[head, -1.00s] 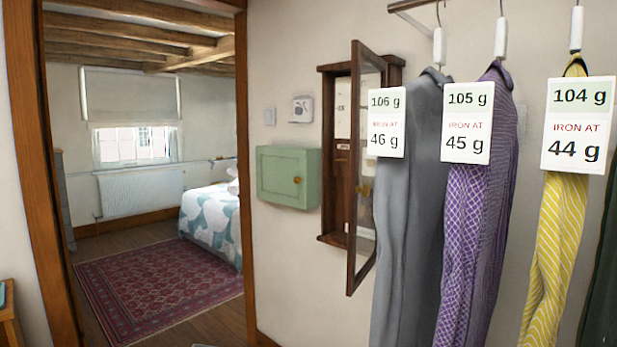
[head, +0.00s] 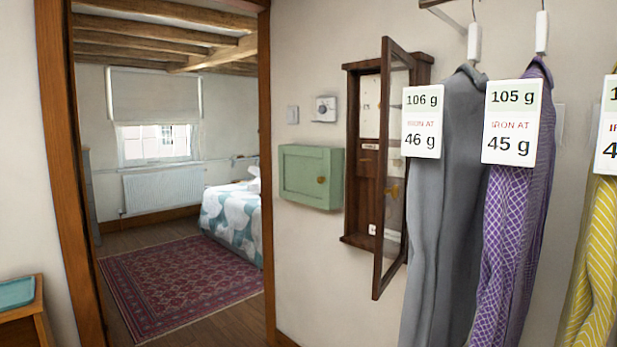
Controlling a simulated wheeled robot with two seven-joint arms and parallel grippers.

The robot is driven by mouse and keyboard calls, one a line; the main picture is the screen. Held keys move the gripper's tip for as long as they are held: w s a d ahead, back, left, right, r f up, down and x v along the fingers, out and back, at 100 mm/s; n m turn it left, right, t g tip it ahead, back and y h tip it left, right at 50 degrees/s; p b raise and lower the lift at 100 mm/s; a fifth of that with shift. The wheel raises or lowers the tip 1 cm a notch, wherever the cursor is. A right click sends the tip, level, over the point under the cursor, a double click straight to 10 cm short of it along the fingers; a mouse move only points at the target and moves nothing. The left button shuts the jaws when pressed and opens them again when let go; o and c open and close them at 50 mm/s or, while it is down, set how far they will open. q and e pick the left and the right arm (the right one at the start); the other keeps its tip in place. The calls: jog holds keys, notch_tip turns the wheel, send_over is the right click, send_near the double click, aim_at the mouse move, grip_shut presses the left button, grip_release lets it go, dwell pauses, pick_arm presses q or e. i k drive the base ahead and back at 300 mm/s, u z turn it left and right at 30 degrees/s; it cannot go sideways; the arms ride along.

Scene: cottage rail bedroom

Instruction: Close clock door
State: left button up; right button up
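A dark wooden wall clock case (head: 351,160) hangs on the white wall, right of the green cabinet. Its glazed, wood-framed door (head: 386,170) stands open, swung out from the wall toward me and seen nearly edge-on. A pale panel and a small label show inside the case. A grey garment hangs close by on the right and covers part of the view beyond the door. Neither of my grippers shows in the head view.
Hanging garments, grey (head: 440,210), purple (head: 515,200) and yellow (head: 590,270), carry weight tags close to the clock. A green wall cabinet (head: 310,176) is left of it, beside the doorway (head: 268,180). A wooden table with a teal tray (head: 17,292) stands lower left.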

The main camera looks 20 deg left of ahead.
aim_at(388, 48)
jog(key=u, duration=0.15)
jog(key=i, duration=0.5)
jog(key=z, duration=0.3)
jog(key=k, duration=0.35)
jog(key=z, duration=0.8)
jog(key=i, duration=0.35)
jog(key=u, duration=0.25)
